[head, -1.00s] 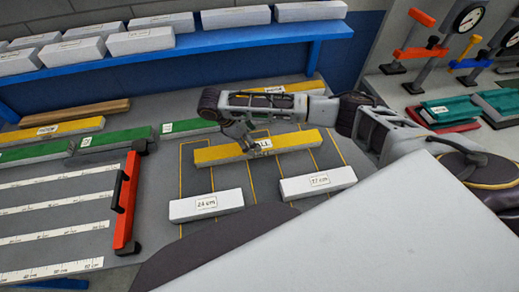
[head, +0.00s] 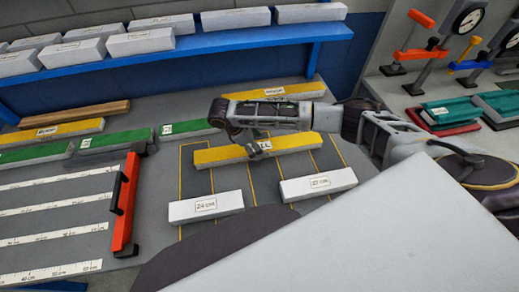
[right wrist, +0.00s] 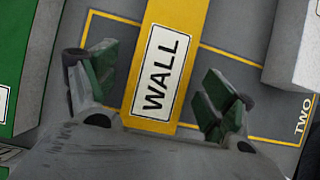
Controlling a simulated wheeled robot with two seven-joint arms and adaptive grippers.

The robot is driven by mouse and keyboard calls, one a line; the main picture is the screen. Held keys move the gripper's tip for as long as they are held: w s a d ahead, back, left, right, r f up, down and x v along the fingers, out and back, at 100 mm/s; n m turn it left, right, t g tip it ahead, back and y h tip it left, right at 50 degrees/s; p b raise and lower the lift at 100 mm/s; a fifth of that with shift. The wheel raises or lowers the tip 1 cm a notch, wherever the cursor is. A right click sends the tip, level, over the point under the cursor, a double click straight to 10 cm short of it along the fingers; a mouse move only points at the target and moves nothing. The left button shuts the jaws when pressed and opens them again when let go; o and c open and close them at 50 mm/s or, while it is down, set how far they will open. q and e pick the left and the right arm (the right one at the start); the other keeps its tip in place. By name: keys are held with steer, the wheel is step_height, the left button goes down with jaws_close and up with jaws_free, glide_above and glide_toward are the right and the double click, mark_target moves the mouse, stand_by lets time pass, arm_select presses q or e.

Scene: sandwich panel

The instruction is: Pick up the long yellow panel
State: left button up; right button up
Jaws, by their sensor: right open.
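A long yellow panel (head: 218,156) with a white WALL label lies on the grey bench inside yellow outlines. It also runs up the middle of the right wrist view (right wrist: 180,60), its label reading WALL (right wrist: 160,78). My right gripper (head: 258,150) is over the panel near its label in the head view, partly hiding it. In the right wrist view its green-padded fingers (right wrist: 160,85) are apart, one on each side of the panel, with a gap on both sides. I cannot tell how high they are above the bench. My left gripper is not in view.
White blocks marked 24 cm (head: 206,207) and 27 cm (head: 318,184) lie in front of the panel. Other yellow panels (head: 65,130) (head: 287,91) and green panels (head: 115,138) lie behind and left. A blue shelf (head: 200,45) spans the back.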

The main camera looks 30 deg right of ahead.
steer(key=shift+x, duration=1)
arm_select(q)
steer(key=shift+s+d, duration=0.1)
arm_select(e)
steer(key=c, duration=1.3)
steer(key=shift+r, duration=0.2)
step_height(320, 180, up, 8)
steer(key=shift+r+p, duration=0.1)
steer(key=shift+p, duration=0.5)
steer(key=shift+r, duration=0.7)
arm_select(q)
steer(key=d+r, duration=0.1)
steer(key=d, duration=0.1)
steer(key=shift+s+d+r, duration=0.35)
